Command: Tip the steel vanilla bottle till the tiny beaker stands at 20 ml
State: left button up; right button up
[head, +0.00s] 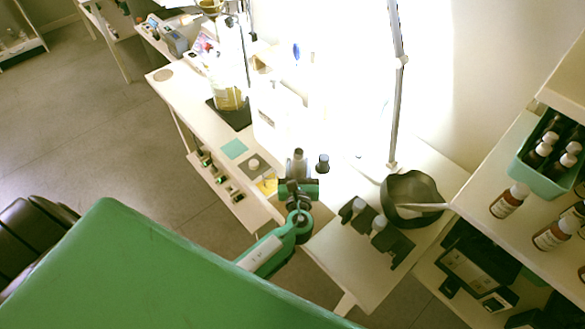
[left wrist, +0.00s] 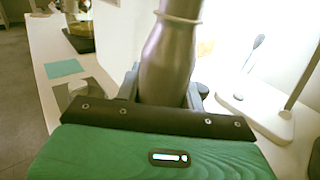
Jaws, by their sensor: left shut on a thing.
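My left gripper (head: 298,184) is shut on the steel bottle (head: 298,160) above the long white bench. In the left wrist view the steel bottle (left wrist: 168,60) stands nearly upright between the jaws, its lower part hidden behind the gripper (left wrist: 155,112). A small pale round vessel (head: 253,164), possibly the tiny beaker, sits on a grey square plate (head: 262,173) left of the gripper. It is too small to read any level. In the left wrist view it is partly hidden behind the gripper. My right gripper is not in view.
A short dark cylinder (head: 323,163) stands just right of the steel bottle. A teal square (head: 234,149) and a glass vessel with yellow liquid (head: 229,98) are farther along the bench. A dark bowl (head: 412,197) and a dark bottle rack (head: 377,233) stand to the right.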

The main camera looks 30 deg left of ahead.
pick_arm(q)
jog(key=shift+w+d+n+y, duration=0.1)
jog(key=shift+w+n+y, duration=0.2)
jog(key=shift+w, duration=0.1)
jog(key=shift+g, duration=0.3)
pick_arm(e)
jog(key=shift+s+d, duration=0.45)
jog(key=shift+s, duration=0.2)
pick_arm(q)
jog(key=shift+f+n, duration=0.1)
jog(key=shift+n, duration=0.2)
jog(key=shift+n+b, duration=0.35)
jog(key=shift+n, duration=0.45)
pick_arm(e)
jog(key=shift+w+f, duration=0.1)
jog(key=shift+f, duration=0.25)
pick_arm(q)
jog(key=shift+a+n+g+h+b, duration=0.3)
jog(key=shift+n+h, duration=0.1)
jog(key=shift+n, duration=0.4)
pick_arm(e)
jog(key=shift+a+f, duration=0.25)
pick_arm(q)
jog(key=shift+s+a+f+n+b, duration=0.15)
jog(key=shift+n+b, duration=0.2)
jog(key=shift+n, duration=0.35)
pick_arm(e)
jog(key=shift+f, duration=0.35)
